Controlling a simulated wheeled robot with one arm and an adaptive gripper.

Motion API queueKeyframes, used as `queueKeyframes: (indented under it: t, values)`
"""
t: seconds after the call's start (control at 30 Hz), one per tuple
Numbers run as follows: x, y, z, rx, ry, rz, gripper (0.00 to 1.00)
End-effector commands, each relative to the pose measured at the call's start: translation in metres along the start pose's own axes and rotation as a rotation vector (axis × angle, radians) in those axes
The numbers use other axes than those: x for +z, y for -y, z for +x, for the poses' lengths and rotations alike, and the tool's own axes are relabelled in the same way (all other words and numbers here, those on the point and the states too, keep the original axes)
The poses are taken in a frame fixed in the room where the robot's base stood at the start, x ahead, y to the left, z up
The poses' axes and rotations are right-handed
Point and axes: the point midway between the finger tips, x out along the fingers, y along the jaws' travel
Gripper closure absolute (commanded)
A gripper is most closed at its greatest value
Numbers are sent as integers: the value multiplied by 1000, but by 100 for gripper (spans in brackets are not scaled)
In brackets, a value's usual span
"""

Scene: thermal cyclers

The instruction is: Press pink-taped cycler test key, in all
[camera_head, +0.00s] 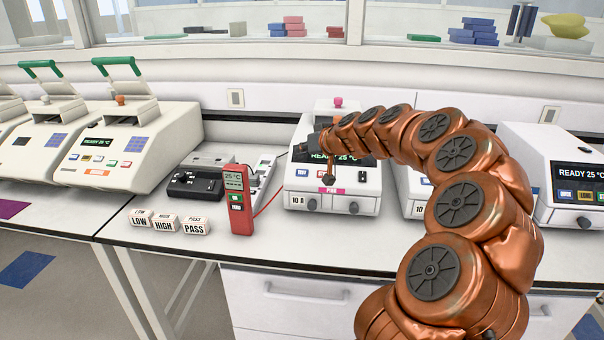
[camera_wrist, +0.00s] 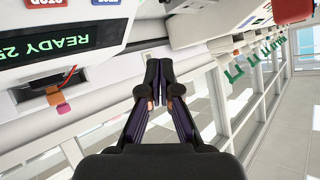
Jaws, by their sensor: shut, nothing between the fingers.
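The pink-taped cycler (camera_head: 299,192) is a white unit on the bench, with a pink tape label (camera_head: 331,190) on its front and a lit green READY 25 °C display. My arm crosses its upper right part and hides some of the front keys. I cannot pick out the test key. My gripper (camera_head: 306,147) is shut and empty, close in front of the display; contact cannot be told. In the wrist view, its dark fingertips (camera_wrist: 158,75) meet beside an upside-down READY display (camera_wrist: 40,42), with orange and pink knobs nearby.
A red handheld meter (camera_head: 237,200) stands left of the cycler, with a grey-black device (camera_head: 195,182) behind it. LOW, HIGH and PASS blocks (camera_head: 166,223) lie at the bench front. Green-handled cyclers (camera_head: 120,150) are at left, and another cycler (camera_head: 575,180) is at right.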

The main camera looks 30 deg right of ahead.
Motion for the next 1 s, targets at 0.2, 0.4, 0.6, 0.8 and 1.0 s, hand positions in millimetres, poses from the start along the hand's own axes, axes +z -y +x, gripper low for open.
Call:
queueKeyframes:
  t: [0.2,0.4,0.6,0.8,1.0]
  values:
    - [10,-10,14,0,2,3,100]
    - [22,-22,31,0,0,2,100]
    - [39,-34,49,0,2,1,100]
    - [44,-41,58,-2,1,0,100]
    - [44,-43,60,-1,1,0,100]
